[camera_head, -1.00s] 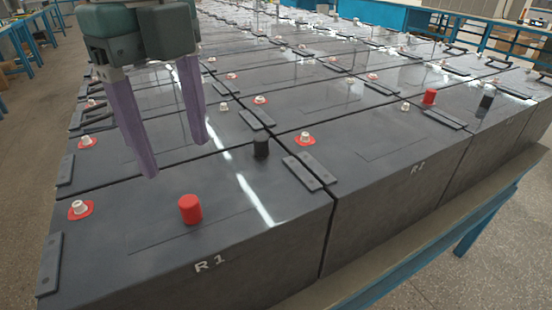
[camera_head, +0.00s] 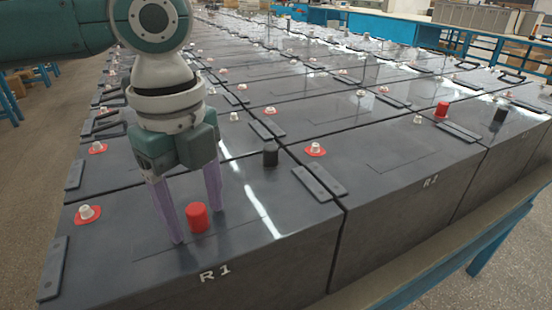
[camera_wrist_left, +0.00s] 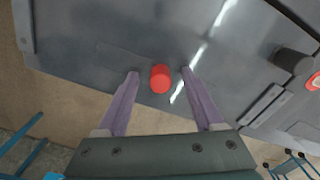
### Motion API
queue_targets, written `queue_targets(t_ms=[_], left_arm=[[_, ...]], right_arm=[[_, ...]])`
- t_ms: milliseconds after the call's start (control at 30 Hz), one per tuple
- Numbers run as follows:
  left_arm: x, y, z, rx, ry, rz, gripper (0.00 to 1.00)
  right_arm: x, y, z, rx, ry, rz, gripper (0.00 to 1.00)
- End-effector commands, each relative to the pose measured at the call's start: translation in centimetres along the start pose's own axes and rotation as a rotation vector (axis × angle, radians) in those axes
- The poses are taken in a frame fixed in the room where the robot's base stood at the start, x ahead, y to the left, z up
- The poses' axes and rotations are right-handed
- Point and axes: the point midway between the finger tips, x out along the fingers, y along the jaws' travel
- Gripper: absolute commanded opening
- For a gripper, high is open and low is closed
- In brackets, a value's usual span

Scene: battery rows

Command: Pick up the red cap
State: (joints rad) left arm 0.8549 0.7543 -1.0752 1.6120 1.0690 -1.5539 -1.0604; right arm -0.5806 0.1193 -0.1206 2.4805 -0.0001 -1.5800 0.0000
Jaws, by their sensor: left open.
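A red cap (camera_head: 197,217) stands upright on top of the front battery marked R1 (camera_head: 130,262). My left gripper (camera_head: 200,226) is open and points down over the front battery, its purple fingers on either side of the cap in the head view. In the left wrist view the red cap (camera_wrist_left: 160,78) lies between and slightly beyond the fingertips (camera_wrist_left: 159,73), with a gap on both sides. A second red cap (camera_head: 442,109) stands on a battery at the right. My right gripper is not in view.
A black cap (camera_head: 270,155) stands behind and right of the red cap. A white terminal on a red ring (camera_head: 88,213) is at the left. More batteries fill rows behind. A blue-edged bench (camera_head: 470,215) runs along the right.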

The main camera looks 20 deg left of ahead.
Motion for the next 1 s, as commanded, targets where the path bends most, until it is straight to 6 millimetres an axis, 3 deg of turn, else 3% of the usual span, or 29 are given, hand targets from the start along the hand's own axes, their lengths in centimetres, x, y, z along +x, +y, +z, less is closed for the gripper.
queue_targets(t_ms=[100,700,1000], left_arm=[[-0.03,0.00,-0.02,0.000,0.000,0.000,0.66],[-0.06,0.01,-0.03,0.000,0.000,0.000,0.00],[-0.06,0.01,-0.03,0.000,0.001,0.000,0.00]], right_arm=[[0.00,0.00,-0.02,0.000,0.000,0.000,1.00],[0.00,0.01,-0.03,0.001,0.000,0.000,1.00],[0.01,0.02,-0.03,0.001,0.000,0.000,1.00]])
